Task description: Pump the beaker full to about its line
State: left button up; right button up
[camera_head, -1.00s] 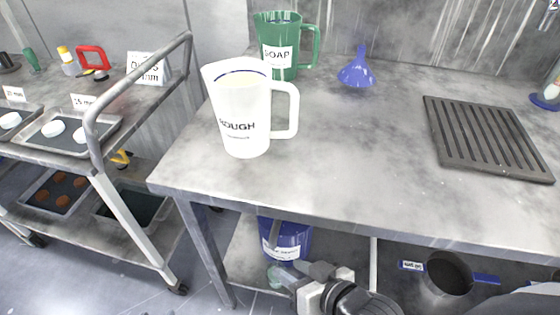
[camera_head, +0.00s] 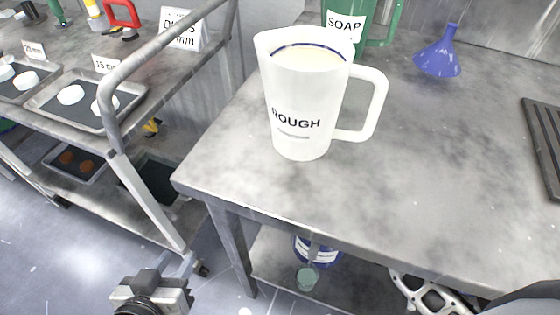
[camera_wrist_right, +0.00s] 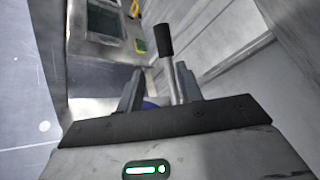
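A blue container (camera_head: 331,258) with a white label stands on the shelf under the bench, partly hidden by the bench edge. A small pale-green cup-like vessel (camera_head: 307,279), likely the beaker, is just in front of it; its line and level are too small to read. In the right wrist view, a metal lever with a black grip (camera_wrist_right: 164,40) rises between the fingers of my right gripper (camera_wrist_right: 158,85). The fingers are apart, with a bit of blue (camera_wrist_right: 155,101) behind them. My left gripper (camera_head: 176,264) is at lower left, clear of the vessel; its opening is unclear.
A white pitcher marked ROUGH (camera_head: 300,120), with a blue line near its rim, stands on the bench (camera_head: 420,190). A trolley (camera_head: 150,150) with trays is left.

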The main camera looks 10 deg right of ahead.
pick_arm(q)
jog(key=shift+w+f+b, duration=0.15)
jog(key=shift+w+b, duration=0.05)
jog(key=shift+b, duration=0.1)
pick_arm(e)
jog(key=r+x, duration=0.1)
jog(key=x, duration=0.9)
jog(key=shift+w, duration=0.3)
jog(key=shift+a+r, duration=0.1)
